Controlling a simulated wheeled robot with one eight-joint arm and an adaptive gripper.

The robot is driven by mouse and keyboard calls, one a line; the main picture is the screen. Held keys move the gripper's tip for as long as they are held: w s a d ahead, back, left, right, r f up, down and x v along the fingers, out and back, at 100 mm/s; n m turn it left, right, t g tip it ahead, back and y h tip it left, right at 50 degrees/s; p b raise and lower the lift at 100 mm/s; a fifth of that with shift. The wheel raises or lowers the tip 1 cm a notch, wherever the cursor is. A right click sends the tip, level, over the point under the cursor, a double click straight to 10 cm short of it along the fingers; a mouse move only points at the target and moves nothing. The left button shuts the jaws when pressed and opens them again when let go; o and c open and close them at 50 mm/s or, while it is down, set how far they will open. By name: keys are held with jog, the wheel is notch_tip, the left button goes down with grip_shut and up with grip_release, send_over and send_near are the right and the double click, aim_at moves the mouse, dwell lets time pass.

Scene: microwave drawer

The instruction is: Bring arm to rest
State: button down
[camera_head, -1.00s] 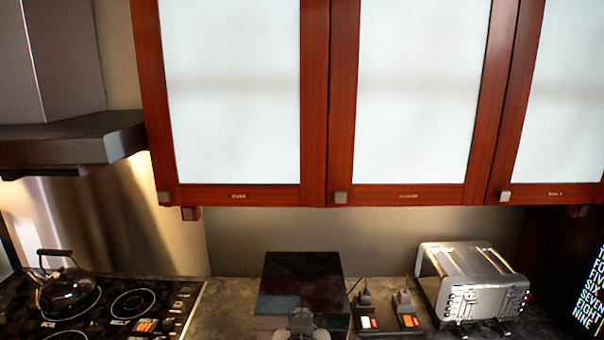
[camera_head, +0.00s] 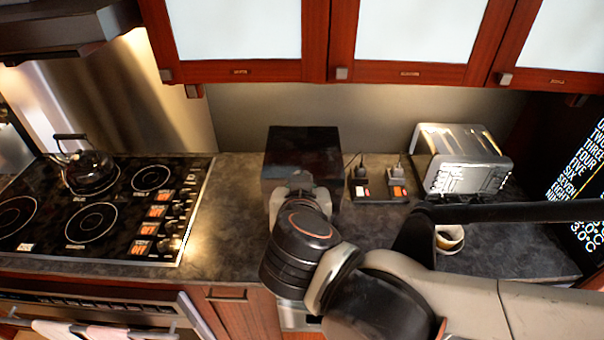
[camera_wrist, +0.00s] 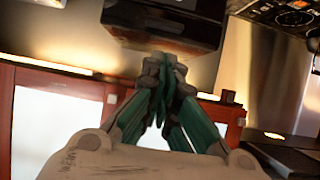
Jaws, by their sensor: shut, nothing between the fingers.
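My arm reaches in from the right of the head view, over the counter. Its wrist end stands in front of a dark box (camera_head: 302,146), and my fingers cannot be made out there. In the wrist view, my gripper (camera_wrist: 163,70) has its green-sided fingers pressed together, with nothing seen between them. The dark box also shows at the top of the wrist view (camera_wrist: 165,35), just beyond the fingertips; I cannot tell whether they touch it.
A stove (camera_head: 120,215) with a black kettle (camera_head: 85,170) is at left. A toaster (camera_head: 462,160), a cup (camera_head: 449,238) and plugged sockets (camera_head: 379,190) are at right. Red-framed cabinets (camera_head: 410,70) hang above. Bare counter (camera_head: 225,215) lies between stove and arm.

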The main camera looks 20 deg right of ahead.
jog(key=shift+s+f+p+v, duration=0.1)
jog(key=shift+f+p+v, duration=0.1)
jog(key=shift+v, duration=0.6)
jog(key=shift+s+f+p+v, duration=0.1)
jog(key=shift+f+v, duration=0.05)
jog(key=shift+v, duration=0.65)
jog(key=shift+s+f+p+v, duration=0.1)
jog(key=shift+f+p+v, duration=0.1)
jog(key=shift+v, duration=0.6)
jog(key=d+f+n+g+y+b, duration=0.1)
jog(key=d+f+b, duration=0.3)
jog(key=f+b, duration=0.6)
jog(key=d+f+n+g+y+b, duration=0.2)
jog(key=d+f+g+b, duration=0.1)
jog(key=f+b, duration=0.8)
jog(key=shift+s+d+f+n+g+y, duration=0.3)
jog(key=shift+s+d+f+y, duration=0.15)
jog(key=shift+f, duration=0.55)
